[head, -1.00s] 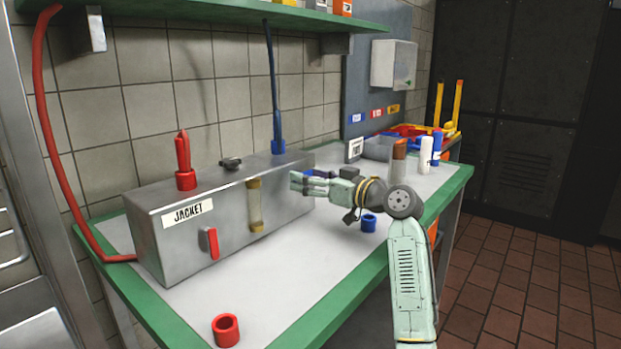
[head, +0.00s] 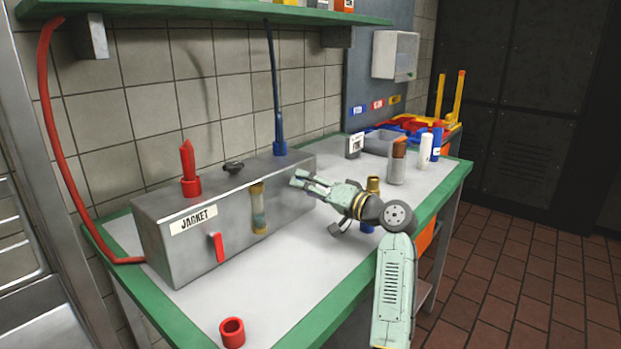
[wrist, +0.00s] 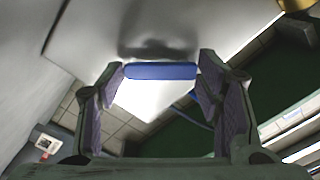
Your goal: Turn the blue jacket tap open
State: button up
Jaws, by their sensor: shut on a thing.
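The blue tap handle is a flat rounded bar (wrist: 160,71), lying across between my fingertips in the wrist view. My gripper (wrist: 161,82) is shut on it, with a finger at each end of the bar. In the head view my gripper (head: 302,181) is at the right end of the grey steel box labelled JACKET (head: 170,255).
A red lever (head: 217,247) is on the box front. A brass piece (head: 373,185) and a grey cup (head: 397,167) stand close behind my wrist. The front middle of the table is clear.

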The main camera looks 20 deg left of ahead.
jog(key=shift+s+a+f+m+p, duration=0.1)
jog(key=shift+s+m+p, duration=0.15)
jog(key=shift+m+p, duration=1.1)
jog(key=shift+s+a+f+m+p, duration=0.1)
jog(key=shift+s+m+p, duration=0.15)
jog(key=shift+m+p, duration=1.05)
jog(key=shift+s+a+f+m+p, duration=0.1)
jog(key=shift+s+m+p, duration=0.15)
jog(key=shift+m+p, duration=1.05)
jog(key=shift+m, duration=0.45)
jog(key=o, duration=1.2)
jog(key=shift+c, duration=0.2)
jog(key=v, duration=1.2)
